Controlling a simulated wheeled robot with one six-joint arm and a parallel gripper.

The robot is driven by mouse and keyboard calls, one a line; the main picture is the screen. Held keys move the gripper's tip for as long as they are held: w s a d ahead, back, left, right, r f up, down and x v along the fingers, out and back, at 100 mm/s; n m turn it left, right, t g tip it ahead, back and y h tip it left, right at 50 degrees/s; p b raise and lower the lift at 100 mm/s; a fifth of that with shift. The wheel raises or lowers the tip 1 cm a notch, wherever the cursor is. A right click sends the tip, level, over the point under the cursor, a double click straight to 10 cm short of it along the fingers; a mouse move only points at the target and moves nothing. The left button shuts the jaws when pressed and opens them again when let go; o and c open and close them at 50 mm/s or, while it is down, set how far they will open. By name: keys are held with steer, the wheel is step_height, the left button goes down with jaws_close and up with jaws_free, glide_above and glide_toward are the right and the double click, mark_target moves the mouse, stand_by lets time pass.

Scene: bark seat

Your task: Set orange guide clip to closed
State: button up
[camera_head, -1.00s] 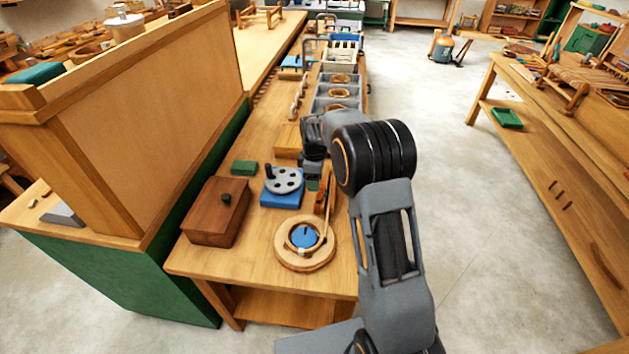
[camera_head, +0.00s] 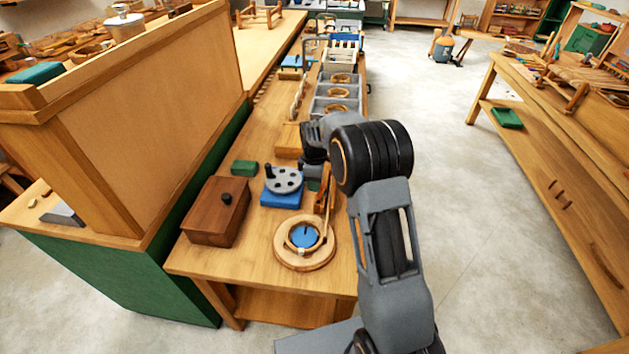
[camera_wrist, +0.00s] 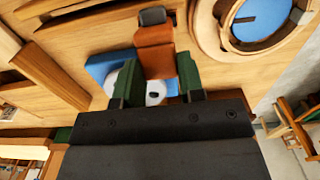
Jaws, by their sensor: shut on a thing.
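The orange guide clip (camera_wrist: 156,58) is an orange-brown block with a dark grey end piece. In the wrist view it stands between the green fingers of my gripper (camera_wrist: 159,76), which is shut on it. A blue part (camera_wrist: 104,66) and a pale round piece show beside and behind it, partly hidden. In the head view the clip (camera_head: 325,192) is a narrow orange-brown shape at the bench's right edge, and my arm hides most of my gripper (camera_head: 314,181). I cannot tell whether the clip stands open or closed.
A round wooden ring with a blue centre (camera_head: 304,262) lies just in front of the clip. A grey disc on a blue base (camera_head: 282,198) and a brown lidded box (camera_head: 216,226) stand to the left. Grey trays (camera_head: 338,104) line the far bench.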

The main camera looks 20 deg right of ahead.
mark_target(325, 185)
jaws_close()
